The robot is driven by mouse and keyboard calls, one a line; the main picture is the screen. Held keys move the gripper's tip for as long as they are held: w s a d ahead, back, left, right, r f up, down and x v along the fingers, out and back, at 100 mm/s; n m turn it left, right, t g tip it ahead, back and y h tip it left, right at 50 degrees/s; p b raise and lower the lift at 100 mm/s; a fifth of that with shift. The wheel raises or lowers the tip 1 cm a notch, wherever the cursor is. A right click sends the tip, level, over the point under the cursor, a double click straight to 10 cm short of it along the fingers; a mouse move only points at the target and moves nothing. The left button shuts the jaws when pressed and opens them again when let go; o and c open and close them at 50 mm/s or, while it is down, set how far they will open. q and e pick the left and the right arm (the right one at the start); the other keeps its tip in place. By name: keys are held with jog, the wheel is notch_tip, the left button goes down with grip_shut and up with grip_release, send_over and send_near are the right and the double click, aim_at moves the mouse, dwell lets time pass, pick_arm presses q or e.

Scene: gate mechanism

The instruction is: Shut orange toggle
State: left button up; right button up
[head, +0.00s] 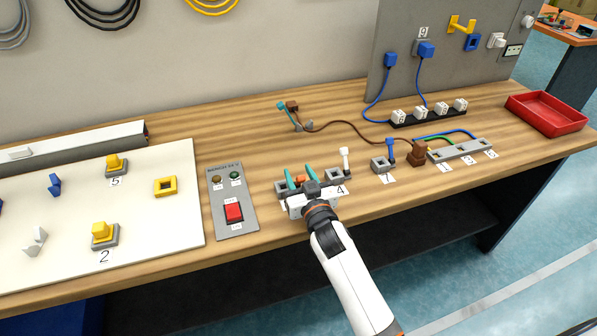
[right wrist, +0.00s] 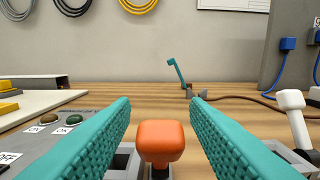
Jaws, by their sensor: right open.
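The orange toggle (head: 300,179) stands on the bench, largely hidden by my right gripper in the head view. In the right wrist view its orange knob (right wrist: 160,142) is upright at the lower middle, on a dark stem over a grey base. My right gripper (head: 301,177) is open, with its teal fingers on either side of the knob. Gaps show between the knob and both fingers (right wrist: 160,118). My left gripper is not in view.
A white-knobbed toggle (head: 345,158) stands just right of the gripper, and a blue one (head: 391,152) farther right. A grey panel with a red switch (head: 233,212) lies to the left. A teal lever (head: 283,108) stands behind. A red tray (head: 548,113) sits at right.

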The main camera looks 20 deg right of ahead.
jog(key=shift+w, duration=0.5)
grip_shut()
jog(key=g+p, duration=0.1)
jog(key=p, duration=0.2)
jog(key=w+r+g+p, duration=0.1)
jog(key=p, duration=0.2)
jog(key=g+p, duration=0.1)
jog(key=p, duration=0.2)
jog(key=shift+w+r, duration=0.15)
jog(key=shift+r, duration=0.15)
jog(key=g+p, duration=0.1)
jog(key=p, duration=0.1)
jog(key=w+g+p, duration=0.1)
jog(key=g+p, duration=0.1)
jog(key=p, duration=0.1)
jog(key=w+f+g+p, duration=0.1)
jog(key=p, duration=0.2)
jog(key=shift+w+a+f+g+p, duration=0.15)
jog(key=shift+w+g+p, duration=0.1)
jog(key=shift+g+p, duration=0.25)
jog(key=shift+w+f+g, duration=0.3)
jog(key=shift+f+g, duration=0.1)
jog(key=shift+g, duration=0.6)
jog(key=shift+w+f+g, duration=0.2)
jog(key=shift+f+g, duration=0.1)
jog(key=shift+g, duration=0.4)
jog(key=shift+w+f+g, duration=0.2)
jog(key=shift+f+g, duration=0.05)
jog(key=shift+g, duration=0.45)
jog(key=shift+f, duration=0.1)
